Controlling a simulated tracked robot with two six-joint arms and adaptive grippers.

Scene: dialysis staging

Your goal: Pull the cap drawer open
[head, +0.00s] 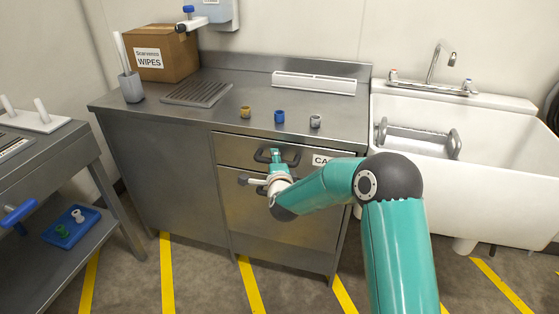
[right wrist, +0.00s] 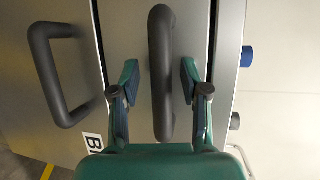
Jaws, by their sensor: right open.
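The cap drawer (head: 232,148) is the upper drawer of the steel cabinet. It looks shut, flush with the cabinet front, and its label, starting "CA", is partly covered by my right arm. Its dark bar handle (head: 262,155) also shows in the middle of the right wrist view (right wrist: 161,40). My right gripper (head: 276,165) is at this handle. In the right wrist view its two open fingers (right wrist: 159,80) stand on either side of the bar, with a visible gap to each side. My left gripper is not in view.
A lower drawer with its own handle (right wrist: 55,75) lies below. Three small caps, one blue (head: 280,116), stand on the steel counter (head: 230,120). A white sink (head: 500,150) is at the right. A cart (head: 70,150) stands at the left.

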